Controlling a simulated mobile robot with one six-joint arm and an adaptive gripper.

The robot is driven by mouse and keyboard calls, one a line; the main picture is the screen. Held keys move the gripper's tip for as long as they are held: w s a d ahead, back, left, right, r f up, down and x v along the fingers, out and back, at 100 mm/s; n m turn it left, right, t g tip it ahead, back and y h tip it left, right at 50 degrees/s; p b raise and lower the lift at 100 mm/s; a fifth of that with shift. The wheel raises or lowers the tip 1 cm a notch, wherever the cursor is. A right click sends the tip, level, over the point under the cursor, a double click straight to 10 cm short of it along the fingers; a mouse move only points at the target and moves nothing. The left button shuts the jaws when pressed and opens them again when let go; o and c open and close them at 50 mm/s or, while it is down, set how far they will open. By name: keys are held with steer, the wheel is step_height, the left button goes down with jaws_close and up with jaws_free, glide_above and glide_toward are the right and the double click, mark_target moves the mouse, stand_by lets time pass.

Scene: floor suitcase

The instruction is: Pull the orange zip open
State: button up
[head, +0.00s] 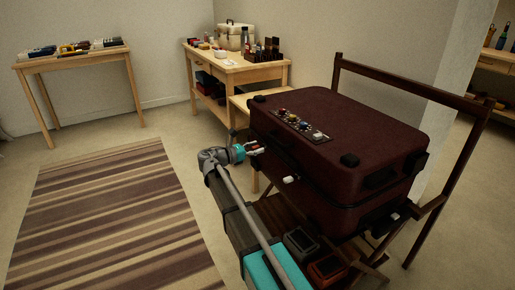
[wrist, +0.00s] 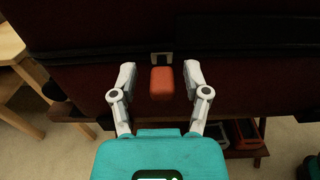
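The dark red suitcase (head: 335,130) lies flat on a wooden rack, and its side fills the top of the wrist view (wrist: 230,70). The orange zip pull (wrist: 161,83) hangs from a small metal slider (wrist: 162,58) on the suitcase's side. My gripper (wrist: 160,82) is open, with one finger on each side of the pull and a visible gap on both sides. In the head view my gripper (head: 256,149) is at the suitcase's near left side. The pull cannot be made out clearly there.
The wooden rack (head: 418,213) has a tall frame behind the suitcase. Small open boxes (head: 300,242) stand low beside my arm. A side table (head: 238,72) with bottles and a case is behind. A striped rug (head: 110,215) covers clear floor at left.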

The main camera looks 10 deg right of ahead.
jaws_close()
steer(key=w+a, duration=0.1)
steer(key=w, duration=0.3)
steer(key=w+a, duration=0.2)
steer(key=w, duration=0.3)
steer(key=w+a, duration=0.1)
steer(key=w, duration=0.4)
steer(key=shift+a, duration=0.3)
steer(key=shift+o, duration=0.8)
jaws_free()
steer(key=shift+s, duration=0.1)
steer(key=v, duration=1.2)
